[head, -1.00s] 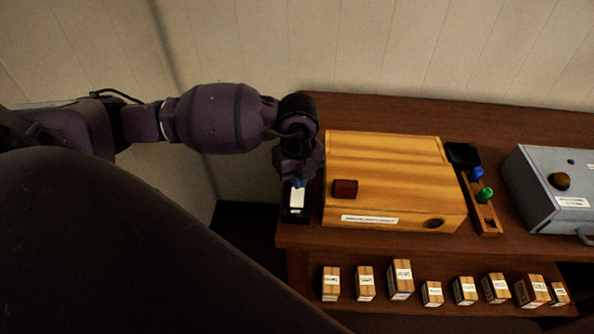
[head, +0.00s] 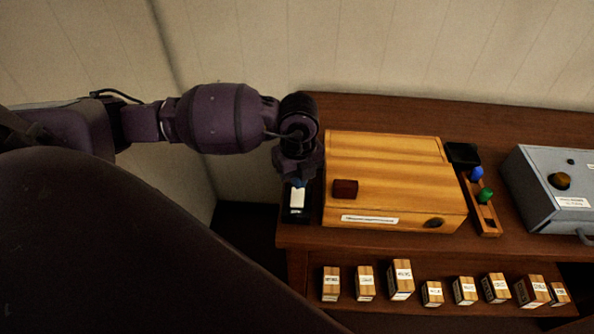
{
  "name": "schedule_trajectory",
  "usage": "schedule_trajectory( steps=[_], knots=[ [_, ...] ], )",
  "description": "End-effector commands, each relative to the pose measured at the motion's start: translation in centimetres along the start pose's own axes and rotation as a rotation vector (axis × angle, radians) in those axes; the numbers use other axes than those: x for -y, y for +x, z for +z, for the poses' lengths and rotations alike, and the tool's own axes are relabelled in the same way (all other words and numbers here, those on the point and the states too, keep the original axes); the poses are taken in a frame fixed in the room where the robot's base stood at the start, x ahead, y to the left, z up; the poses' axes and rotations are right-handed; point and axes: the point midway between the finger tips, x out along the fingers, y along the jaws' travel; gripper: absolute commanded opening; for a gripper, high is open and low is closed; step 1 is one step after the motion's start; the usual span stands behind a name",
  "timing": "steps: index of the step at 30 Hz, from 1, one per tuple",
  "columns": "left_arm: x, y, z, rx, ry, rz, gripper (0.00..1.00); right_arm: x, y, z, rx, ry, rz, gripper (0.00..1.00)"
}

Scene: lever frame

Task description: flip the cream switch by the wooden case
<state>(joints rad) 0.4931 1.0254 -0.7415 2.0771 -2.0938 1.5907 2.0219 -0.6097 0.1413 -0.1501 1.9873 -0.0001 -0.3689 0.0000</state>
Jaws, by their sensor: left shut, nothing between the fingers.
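The cream switch (head: 297,198) sits in a dark base (head: 293,215) on the brown table, just left of the wooden case (head: 395,185). The case has a dark red block-like knob on its front left and a white label strip. My left gripper (head: 298,182) is shut and points down at the far end of the switch. It hides that end, and I cannot tell if the fingertips touch it. My right gripper is not in view.
A small wooden rack (head: 484,205) with blue and green knobs and a grey metal box (head: 553,185) stand to the right of the case. Several small labelled wooden blocks (head: 402,279) line a lower shelf in front. The table's left edge is close to the switch.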

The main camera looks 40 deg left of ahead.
Motion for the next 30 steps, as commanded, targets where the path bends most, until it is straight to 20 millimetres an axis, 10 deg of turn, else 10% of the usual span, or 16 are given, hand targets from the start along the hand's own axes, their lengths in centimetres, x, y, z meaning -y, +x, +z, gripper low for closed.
schedule_trajectory(
  steps=[30],
  knots=[
    [0.0, 0.7, 0.0, 0.000, 0.000, 0.000, 0.00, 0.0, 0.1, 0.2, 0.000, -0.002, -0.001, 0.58]
  ],
)
